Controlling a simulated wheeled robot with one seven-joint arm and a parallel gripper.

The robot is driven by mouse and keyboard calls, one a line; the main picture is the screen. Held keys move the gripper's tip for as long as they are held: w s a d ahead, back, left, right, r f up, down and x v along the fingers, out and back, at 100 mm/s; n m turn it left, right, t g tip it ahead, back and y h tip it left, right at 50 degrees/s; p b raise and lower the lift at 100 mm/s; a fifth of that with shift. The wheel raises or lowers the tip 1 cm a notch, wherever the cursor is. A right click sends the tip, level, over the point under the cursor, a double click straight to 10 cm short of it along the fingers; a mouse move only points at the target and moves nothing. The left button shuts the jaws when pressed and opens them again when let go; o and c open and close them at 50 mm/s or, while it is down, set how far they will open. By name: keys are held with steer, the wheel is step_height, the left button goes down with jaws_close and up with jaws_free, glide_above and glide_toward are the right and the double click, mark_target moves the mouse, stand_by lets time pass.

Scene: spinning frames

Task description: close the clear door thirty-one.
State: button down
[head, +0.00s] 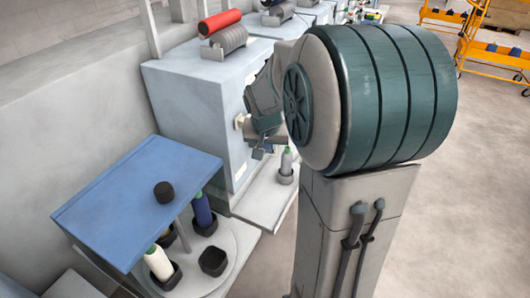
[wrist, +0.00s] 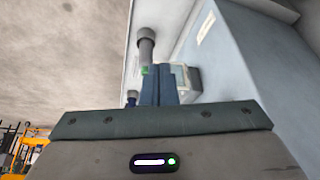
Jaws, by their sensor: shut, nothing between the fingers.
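I cannot make out a clear door or a number thirty-one in either view. A pale blue machine housing (head: 185,95) stands in the middle of the head view, and its flat side also fills the right of the wrist view (wrist: 250,70). My gripper (head: 258,153) is in front of the housing's right face, partly hidden by my arm. In the wrist view my gripper's fingers (wrist: 158,85) are together with nothing between them. A small pale box-like part shows just behind the fingers; I cannot tell whether they touch it.
A blue-topped unit (head: 130,200) stands at front left, with a black cup (head: 164,192) on top and bobbins on the round platform (head: 232,246) below. A bobbin (head: 286,162) stands on a ledge near my gripper. Orange carts (head: 495,50) stand far right; the floor between is open.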

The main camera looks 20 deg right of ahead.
steer(key=w+d+f+b, duration=0.1)
steer(key=w+d+f, duration=0.3)
steer(key=w+f, duration=0.2)
step_height(320, 180, down, 3)
steer(key=shift+w+r+b, duration=0.1)
steer(key=shift+w+b, duration=0.1)
steer(key=shift+b, duration=0.1)
steer(key=shift+d+r+p, duration=0.1)
steer(key=shift+d+p, duration=0.15)
steer(key=shift+p, duration=0.3)
steer(key=shift+n, duration=0.4)
